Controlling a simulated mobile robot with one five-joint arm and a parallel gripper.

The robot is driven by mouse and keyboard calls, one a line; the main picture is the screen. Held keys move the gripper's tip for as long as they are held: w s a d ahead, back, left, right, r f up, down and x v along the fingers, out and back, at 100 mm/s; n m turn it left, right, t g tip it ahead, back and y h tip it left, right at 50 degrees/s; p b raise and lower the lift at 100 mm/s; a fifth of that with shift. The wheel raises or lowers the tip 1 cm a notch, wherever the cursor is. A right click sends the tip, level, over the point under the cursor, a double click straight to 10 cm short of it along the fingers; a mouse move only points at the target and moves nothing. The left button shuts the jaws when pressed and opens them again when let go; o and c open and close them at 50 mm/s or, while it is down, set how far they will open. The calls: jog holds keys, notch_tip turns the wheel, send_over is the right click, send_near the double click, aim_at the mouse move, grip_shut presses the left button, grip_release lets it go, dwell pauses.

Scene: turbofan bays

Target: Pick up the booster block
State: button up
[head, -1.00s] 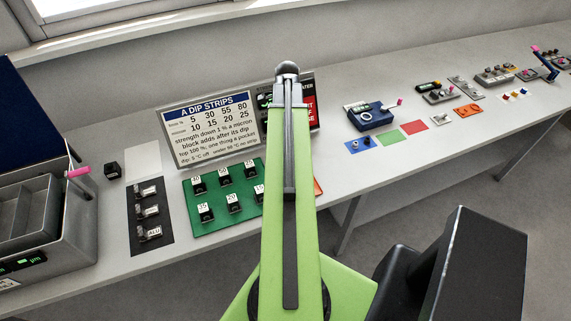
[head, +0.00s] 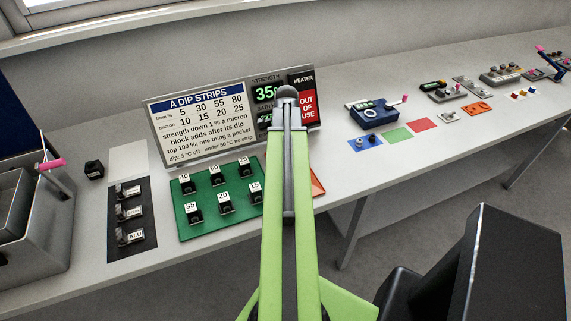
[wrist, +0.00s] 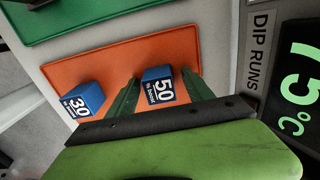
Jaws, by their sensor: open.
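Two blue blocks sit on an orange mat (wrist: 110,58) in the wrist view. One, marked 50 with small text below, is the middle block (wrist: 158,84); the other, marked 30, is the left block (wrist: 84,98). My gripper (wrist: 160,78) is open, its two green fingers apart with the 50 block between them in the picture. I cannot tell whether they touch it. The 30 block is outside the left finger. In the head view my arm hides the blocks, and only a corner of the orange mat (head: 318,184) shows.
A green mat (head: 184,228) with several numbered black pieces lies left of my arm. The sign board (head: 202,140) and displays stand behind; the strength display (head: 266,93) starts with 35. A blue device (head: 374,115) and coloured cards are to the right.

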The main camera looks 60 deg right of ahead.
grip_shut()
dwell(0.4)
